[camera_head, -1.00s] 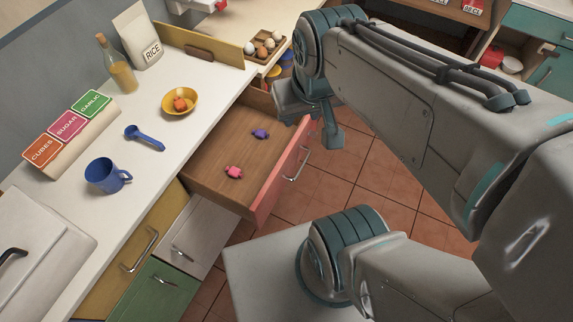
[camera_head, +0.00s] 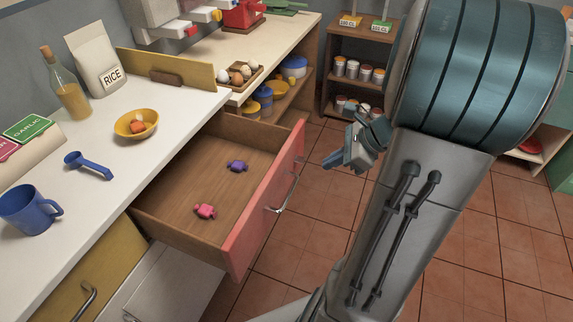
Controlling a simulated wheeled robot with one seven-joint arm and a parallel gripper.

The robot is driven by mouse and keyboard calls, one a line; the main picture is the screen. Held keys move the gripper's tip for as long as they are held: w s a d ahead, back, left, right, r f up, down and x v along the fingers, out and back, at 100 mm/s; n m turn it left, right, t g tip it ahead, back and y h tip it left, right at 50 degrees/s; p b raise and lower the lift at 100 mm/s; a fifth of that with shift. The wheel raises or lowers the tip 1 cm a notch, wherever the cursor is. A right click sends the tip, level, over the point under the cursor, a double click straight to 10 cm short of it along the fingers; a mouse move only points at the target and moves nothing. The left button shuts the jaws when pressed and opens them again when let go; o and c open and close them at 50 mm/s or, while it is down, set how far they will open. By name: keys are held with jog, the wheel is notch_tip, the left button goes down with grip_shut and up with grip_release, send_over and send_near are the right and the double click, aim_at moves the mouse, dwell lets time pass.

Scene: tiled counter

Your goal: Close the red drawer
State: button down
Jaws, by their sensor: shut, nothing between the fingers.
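The red drawer (camera_head: 266,213) is pulled far out from under the white counter, with its red front facing right and a metal handle (camera_head: 284,193) on it. A pink wrapped candy (camera_head: 204,211) and a purple wrapped candy (camera_head: 237,166) lie on its wooden bottom. My gripper (camera_head: 336,162) is to the right of the red front, near its far end, apart from it in the picture. It looks shut and empty. My arm hides part of the floor on the right.
The counter (camera_head: 105,185) holds a yellow bowl (camera_head: 136,125), a blue spoon (camera_head: 88,166), a blue mug (camera_head: 26,209), a bottle and a rice bag. A wooden shelf (camera_head: 357,103) with several jars stands behind. Tiled floor lies open right of the drawer.

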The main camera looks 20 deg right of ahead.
jog(key=d+f+m+t+b, duration=0.1)
jog(key=d+f+m, duration=0.2)
jog(key=b, duration=0.3)
send_near(288, 179)
jog(key=x, duration=0.4)
jog(key=shift+w+d+f, duration=0.1)
jog(key=shift+d+f, duration=0.1)
jog(key=shift+f, duration=0.1)
jog(key=shift+w+a, duration=0.4)
jog(key=shift+w, duration=0.05)
jog(key=shift+w, duration=0.1)
